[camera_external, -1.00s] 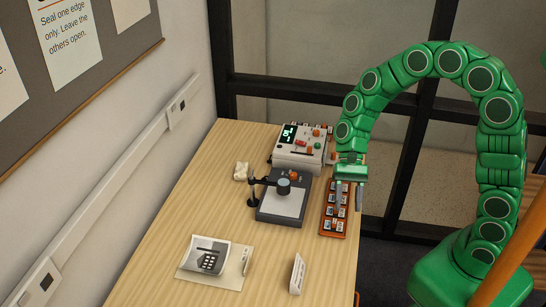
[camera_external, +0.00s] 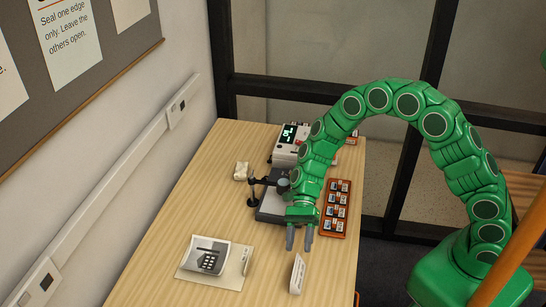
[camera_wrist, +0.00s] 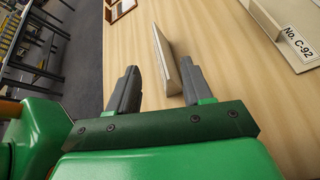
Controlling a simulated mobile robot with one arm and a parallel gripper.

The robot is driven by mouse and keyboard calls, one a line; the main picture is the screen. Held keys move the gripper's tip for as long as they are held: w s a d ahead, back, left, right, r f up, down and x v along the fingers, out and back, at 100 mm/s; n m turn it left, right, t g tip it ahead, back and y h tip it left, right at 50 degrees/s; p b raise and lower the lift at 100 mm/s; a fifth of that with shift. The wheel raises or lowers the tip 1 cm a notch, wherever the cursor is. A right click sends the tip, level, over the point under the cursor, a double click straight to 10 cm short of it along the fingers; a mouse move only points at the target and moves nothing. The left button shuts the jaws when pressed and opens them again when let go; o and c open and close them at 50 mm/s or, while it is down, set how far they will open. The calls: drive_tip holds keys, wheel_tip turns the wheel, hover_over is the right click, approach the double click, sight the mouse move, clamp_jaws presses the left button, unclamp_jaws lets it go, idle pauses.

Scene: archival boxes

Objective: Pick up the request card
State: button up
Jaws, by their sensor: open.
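A small pale upright slab, which looks like the request card (camera_external: 297,273), stands on the table near its front right. Its printed face cannot be read. In the wrist view the pale slab (camera_wrist: 165,50) shows nearly edge-on, just beyond and between the fingertips, with its near end close to the right finger. My gripper (camera_external: 300,246) points down, open and empty, behind and above the card in the external view. The open fingers also show in the wrist view (camera_wrist: 158,72). I cannot tell whether a finger touches the card.
A flat folder (camera_external: 232,281) with a photo lies to the left; its label reads "No. C-92" in the wrist view (camera_wrist: 300,44). A grey stand (camera_external: 270,208), partly hidden by my arm, an orange rack (camera_external: 326,236) and a control box (camera_external: 285,155) are behind. The table's right edge is close.

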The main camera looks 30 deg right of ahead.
sight(295, 267)
drive_tip(key=shift+x, duration=4)
drive_tip(key=shift+c, duration=0.3)
drive_tip(key=shift+w, duration=0.1)
clamp_jaws()
